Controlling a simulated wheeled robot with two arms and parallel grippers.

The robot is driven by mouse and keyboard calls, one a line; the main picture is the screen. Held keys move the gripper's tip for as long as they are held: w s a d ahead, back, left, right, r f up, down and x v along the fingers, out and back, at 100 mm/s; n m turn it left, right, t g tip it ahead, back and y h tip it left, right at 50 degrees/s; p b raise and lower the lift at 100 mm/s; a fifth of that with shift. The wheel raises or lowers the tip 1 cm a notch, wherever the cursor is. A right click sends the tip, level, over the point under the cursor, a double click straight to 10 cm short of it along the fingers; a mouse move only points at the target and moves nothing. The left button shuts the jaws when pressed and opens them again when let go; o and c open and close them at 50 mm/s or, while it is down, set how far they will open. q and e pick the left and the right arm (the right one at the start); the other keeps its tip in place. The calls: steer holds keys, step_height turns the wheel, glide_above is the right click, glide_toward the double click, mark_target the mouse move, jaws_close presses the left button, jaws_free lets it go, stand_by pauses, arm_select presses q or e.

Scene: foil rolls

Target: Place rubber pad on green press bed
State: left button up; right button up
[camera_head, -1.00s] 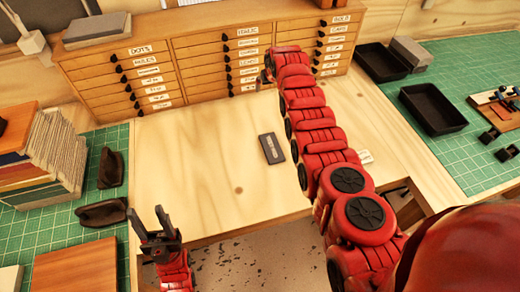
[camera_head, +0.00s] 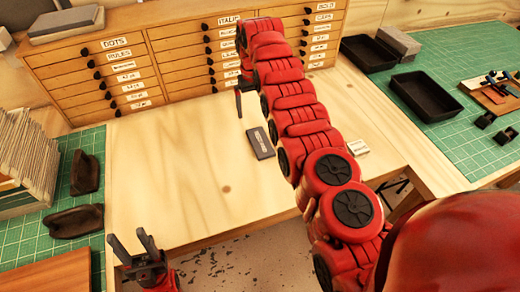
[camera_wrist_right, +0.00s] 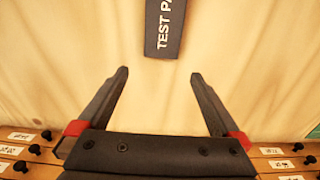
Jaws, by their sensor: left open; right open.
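A dark grey flat block marked "TEST PA…" lies on the wooden tabletop, likely the rubber pad (camera_head: 260,143); the rest of its label is cut off in the right wrist view (camera_wrist_right: 164,28). My right gripper (camera_head: 240,103) is open and empty, on the drawer side of the pad. In the right wrist view my right gripper's fingers (camera_wrist_right: 160,73) are spread, with the pad beyond the tips and roughly centred between them. My left gripper (camera_head: 132,244) is open and empty at the table's front edge. Green gridded surfaces lie at left (camera_head: 22,240) and right (camera_head: 450,145); I cannot tell whether either is the press bed.
A labelled wooden drawer cabinet (camera_head: 182,62) stands at the back. Black trays (camera_head: 425,96) sit on the right green surface. A small pale block (camera_head: 357,147) lies right of my right arm.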

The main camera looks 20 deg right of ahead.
mark_target(254, 128)
step_height(254, 128, down, 2)
steer(key=shift+f, duration=0.2)
steer(key=shift+s+f+p, duration=0.15)
steer(key=shift+f+p, duration=0.35)
step_height(254, 128, down, 4)
steer(key=shift+f, duration=0.15)
steer(key=shift+a, duration=0.1)
steer(key=c, duration=1.5)
steer(key=shift+b, duration=0.3)
